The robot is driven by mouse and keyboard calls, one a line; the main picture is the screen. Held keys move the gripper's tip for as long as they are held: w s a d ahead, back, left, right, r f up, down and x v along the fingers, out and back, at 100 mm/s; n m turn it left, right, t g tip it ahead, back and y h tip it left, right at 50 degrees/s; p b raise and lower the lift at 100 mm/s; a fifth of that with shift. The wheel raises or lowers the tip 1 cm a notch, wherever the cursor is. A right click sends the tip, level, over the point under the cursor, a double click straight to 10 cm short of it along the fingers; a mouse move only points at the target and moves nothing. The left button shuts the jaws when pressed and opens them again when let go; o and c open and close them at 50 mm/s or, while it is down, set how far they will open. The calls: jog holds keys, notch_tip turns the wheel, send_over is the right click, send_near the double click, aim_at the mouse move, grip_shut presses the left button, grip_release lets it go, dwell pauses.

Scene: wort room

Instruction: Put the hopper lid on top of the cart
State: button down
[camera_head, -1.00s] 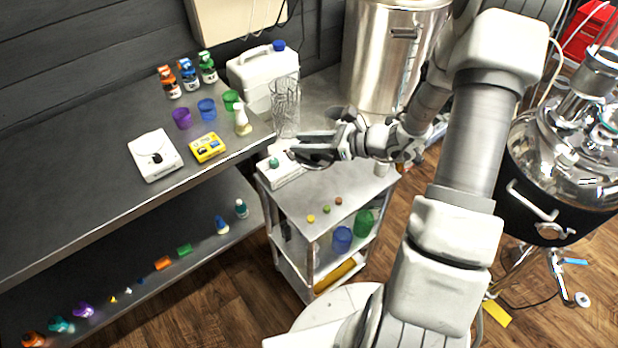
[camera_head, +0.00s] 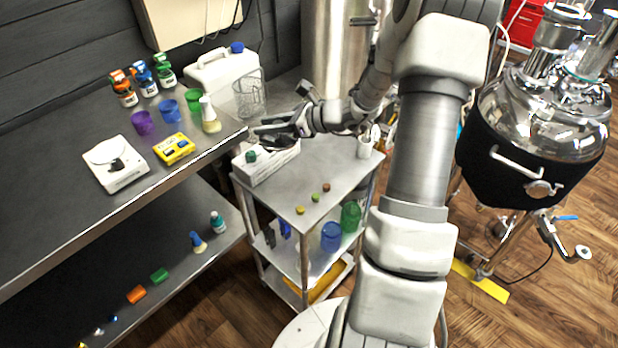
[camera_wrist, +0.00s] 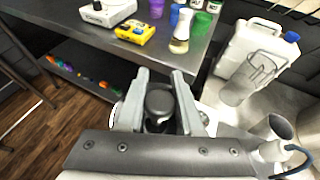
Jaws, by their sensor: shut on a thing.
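The cart (camera_head: 335,160) is a grey metal trolley with shelves, standing beside the bench end. My gripper (camera_head: 268,131) is over the back left of its top, above a white box. In the wrist view my gripper (camera_wrist: 160,82) is shut on a dark rounded piece (camera_wrist: 160,102), which I take for the hopper lid's knob. In the head view a dark part of the lid (camera_head: 279,141) shows under the fingers. The rest of the lid is mostly hidden, and I cannot tell whether it touches the box.
The white box (camera_head: 264,166) has a dark green knob. Three small coloured pieces (camera_head: 314,197) and a pale cup (camera_head: 364,148) share the cart top, which has bare room mid-top. A steel kettle (camera_head: 530,125) is right.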

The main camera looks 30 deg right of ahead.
jog(key=w+d+f+m+t+h+b, duration=0.1)
jog(key=w+d+f+m+h+b, duration=0.2)
jog(key=d+b, duration=0.55)
jog(key=m+t+h+b, duration=0.2)
jog(key=b, duration=0.6)
send_over(314, 148)
jog(key=f, duration=0.1)
notch_tip(314, 148, down, 10)
jog(key=b, duration=0.4)
jog(key=shift+f+b, duration=0.1)
jog(key=shift+b, duration=0.25)
jog(key=c, duration=0.5)
grip_release()
jog(key=shift+c, duration=0.2)
jog(key=shift+r, duration=0.2)
jog(key=p+v, duration=0.3)
jog(key=v, duration=0.9)
jog(key=shift+d+f+p, duration=0.15)
jog(key=shift+p, duration=0.2)
